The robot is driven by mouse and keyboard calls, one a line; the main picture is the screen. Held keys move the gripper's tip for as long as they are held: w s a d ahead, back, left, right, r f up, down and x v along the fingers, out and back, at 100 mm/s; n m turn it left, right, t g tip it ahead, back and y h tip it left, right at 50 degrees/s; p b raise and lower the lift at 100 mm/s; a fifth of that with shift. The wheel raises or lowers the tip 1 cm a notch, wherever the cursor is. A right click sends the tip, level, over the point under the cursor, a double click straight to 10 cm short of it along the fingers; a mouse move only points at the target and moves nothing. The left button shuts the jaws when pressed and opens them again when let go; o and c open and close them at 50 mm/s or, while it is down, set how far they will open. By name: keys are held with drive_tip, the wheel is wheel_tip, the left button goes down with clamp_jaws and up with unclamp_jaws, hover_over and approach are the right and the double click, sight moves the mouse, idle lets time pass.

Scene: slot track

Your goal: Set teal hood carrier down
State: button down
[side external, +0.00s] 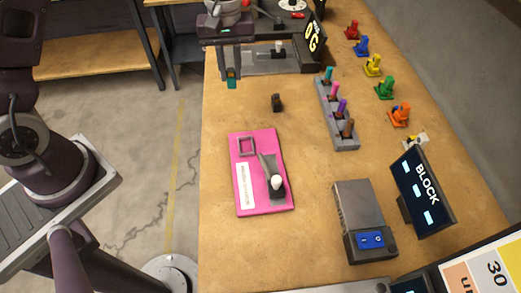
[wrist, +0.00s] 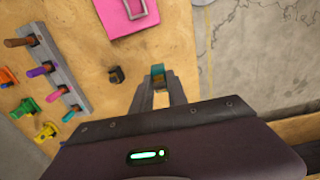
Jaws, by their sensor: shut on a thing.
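My gripper (side external: 231,72) is shut on a small teal piece, the teal hood carrier (side external: 232,84), and holds it near the table's left edge. In the wrist view the teal piece (wrist: 158,69) sits between the fingertips (wrist: 157,79). Its lower part is partly hidden by the fingers, and its height above the table is hard to tell. A small black block (side external: 276,102) stands apart, to the right of the gripper and nearer the camera; it also shows in the wrist view (wrist: 116,74).
A pink board (side external: 248,200) with a square frame and white-knobbed lever lies nearer the camera. A grey rack (side external: 346,142) holds several coloured pegs. Several coloured pieces line the right side. A grey box (side external: 357,208) and a BLOCK sign (side external: 425,190) stand nearer. Wood between is bare.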

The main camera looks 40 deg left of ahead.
drive_tip(key=f, duration=0.3)
drive_tip(key=a+f, duration=0.1)
drive_tip(key=f, duration=0.3)
drive_tip(key=w+a+f, duration=0.1)
drive_tip(key=f, duration=0.2)
drive_tip(key=shift+a+f, duration=0.15)
drive_tip(key=shift+a, duration=0.1)
drive_tip(key=c, duration=1.3)
unclamp_jaws()
drive_tip(key=shift+f, duration=0.1)
wheel_tip(320, 180, up, 12)
drive_tip(key=shift+r, duration=0.2)
